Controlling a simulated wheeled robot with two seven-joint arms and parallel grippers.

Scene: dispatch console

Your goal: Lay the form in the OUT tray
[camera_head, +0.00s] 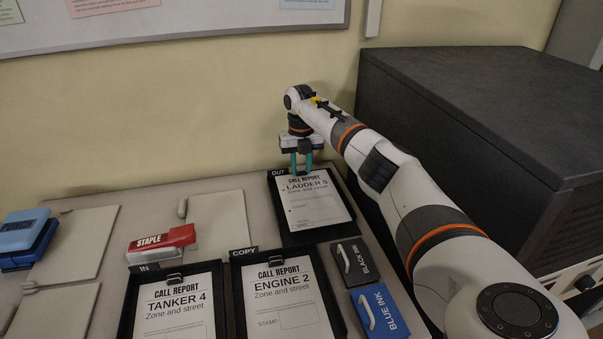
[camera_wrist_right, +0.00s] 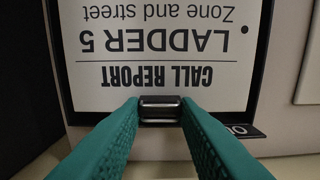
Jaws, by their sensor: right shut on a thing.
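The form, a white sheet headed CALL REPORT, LADDER 5 (camera_head: 313,203), lies over the black OUT tray (camera_head: 292,237) at the back right of the desk. My right gripper (camera_head: 301,172) is at the form's far edge, pointing down. In the right wrist view the form (camera_wrist_right: 160,42) fills the upper middle, upside down. There the teal fingers of the right gripper (camera_wrist_right: 160,110) are shut on the dark clip at the form's top edge. Whether the sheet touches the tray floor cannot be told. My left gripper is not in view.
The IN tray (camera_head: 126,312) holds a TANKER 4 form and the COPY tray (camera_head: 237,297) an ENGINE 2 form. Black (camera_head: 358,262) and blue (camera_head: 381,313) ink pads lie right of them. A dark cabinet (camera_head: 470,130) borders the right.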

